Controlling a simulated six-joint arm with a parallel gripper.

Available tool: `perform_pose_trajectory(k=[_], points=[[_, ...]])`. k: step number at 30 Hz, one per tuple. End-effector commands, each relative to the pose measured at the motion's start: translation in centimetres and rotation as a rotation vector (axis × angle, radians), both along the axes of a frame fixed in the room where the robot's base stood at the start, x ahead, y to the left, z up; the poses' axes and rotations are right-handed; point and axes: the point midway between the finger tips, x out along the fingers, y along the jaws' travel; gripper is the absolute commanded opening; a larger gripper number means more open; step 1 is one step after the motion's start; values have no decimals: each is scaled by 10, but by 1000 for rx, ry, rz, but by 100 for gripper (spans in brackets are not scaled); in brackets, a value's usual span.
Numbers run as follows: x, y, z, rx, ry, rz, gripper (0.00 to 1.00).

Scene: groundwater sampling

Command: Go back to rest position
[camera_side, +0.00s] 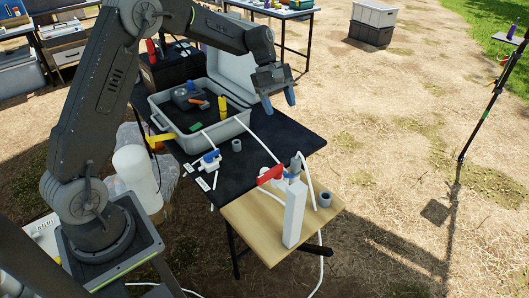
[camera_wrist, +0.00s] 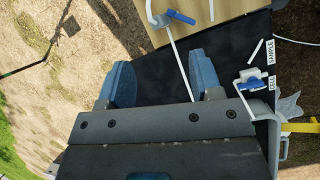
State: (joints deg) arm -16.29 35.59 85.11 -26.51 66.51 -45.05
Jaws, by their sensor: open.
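My gripper (camera_side: 279,100) is raised above the far right part of the black table, its blue fingertips pointing down. The gripper is empty and touches nothing that I can see.
A grey open bin (camera_side: 163,111) with tools stands on the black table (camera_side: 290,136). A wooden board (camera_side: 262,235) holds a white post (camera_side: 293,213) with a red-handled valve (camera_side: 270,175). A blue-handled valve (camera_side: 210,157) lies nearby. White tubing runs between them. Open ground lies right.

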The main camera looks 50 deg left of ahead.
Motion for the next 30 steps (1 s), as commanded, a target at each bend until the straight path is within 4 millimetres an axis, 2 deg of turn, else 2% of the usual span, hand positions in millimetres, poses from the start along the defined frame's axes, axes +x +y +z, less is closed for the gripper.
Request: perform_pose_trajectory(k=[1, 6, 9, 13, 18, 24, 27, 30], points=[[-14, -10, 22, 36, -46, -62, 59], [-65, -35, 72, 157, -182, -277, 59], [-100, -48, 95, 230, -260, -404, 59], [-147, -61, 115, 327, -356, -568, 59], [-210, -73, 126, 458, -475, -783, 59], [-271, -79, 119, 605, -591, -1008, 59], [-290, -79, 113, 657, -626, -1086, 59], [-301, -79, 108, 690, -646, -1132, 59]])
